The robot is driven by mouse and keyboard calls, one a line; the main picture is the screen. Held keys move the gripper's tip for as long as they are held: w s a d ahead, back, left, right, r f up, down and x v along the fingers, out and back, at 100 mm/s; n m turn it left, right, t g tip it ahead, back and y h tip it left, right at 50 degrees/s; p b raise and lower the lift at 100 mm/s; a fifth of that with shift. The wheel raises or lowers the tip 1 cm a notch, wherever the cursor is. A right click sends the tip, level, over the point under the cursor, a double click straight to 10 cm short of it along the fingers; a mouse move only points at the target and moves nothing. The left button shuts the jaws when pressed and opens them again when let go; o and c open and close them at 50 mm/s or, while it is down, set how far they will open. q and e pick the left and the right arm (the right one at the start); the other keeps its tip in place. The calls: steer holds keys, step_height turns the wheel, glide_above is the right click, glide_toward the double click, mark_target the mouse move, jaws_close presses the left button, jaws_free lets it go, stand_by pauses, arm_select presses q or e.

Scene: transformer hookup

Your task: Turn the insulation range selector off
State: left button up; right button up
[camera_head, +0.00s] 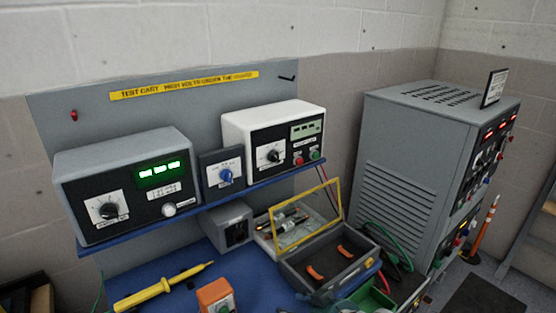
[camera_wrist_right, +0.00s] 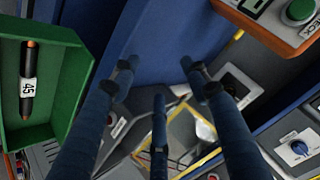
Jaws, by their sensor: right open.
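In the head view a white box (camera_head: 235,125) on the blue shelf has a black rotary knob (camera_head: 273,156) on a white dial plate. A smaller dark box (camera_head: 222,155) beside it has a blue rotary knob (camera_head: 225,176). A grey box (camera_head: 140,150) at the left has another black rotary knob (camera_head: 108,210). The labels are too small to tell which is the insulation range selector. My right gripper (camera_wrist_right: 158,78) shows in the right wrist view, its dark blue fingers spread and empty. A blue knob (camera_wrist_right: 299,147) on a white plate is at that view's lower right. Neither gripper shows in the head view.
A blue shelf (camera_head: 190,206) carries the boxes. Below are a yellow probe (camera_head: 160,287), an orange device (camera_head: 215,296) and an open case with a yellow-framed lid (camera_head: 337,203). A grey cabinet (camera_head: 405,150) stands right. A green tray (camera_wrist_right: 65,65) shows in the wrist view.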

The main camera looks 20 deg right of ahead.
steer(key=w+d+r+m+t+y, duration=0.1)
steer(key=w+d+r+m+t, duration=0.25)
steer(key=w+r, duration=0.8)
steer(key=m+t+y, duration=0.2)
steer(key=m+t, duration=0.1)
steer(key=t, duration=0.1)
glide_toward(274, 159)
steer(key=p+x, duration=0.1)
steer(key=x, duration=0.2)
steer(key=p+x, duration=0.2)
steer(key=x, duration=0.1)
steer(key=shift+w+a+r, duration=0.15)
steer(key=shift+w+r, duration=0.1)
steer(key=shift+w+a+f, duration=0.1)
steer(key=shift+w+a, duration=0.15)
steer(key=shift+w, duration=0.45)
steer(key=shift+c, duration=0.5)
steer(key=shift+f, duration=0.1)
steer(key=c, duration=1)
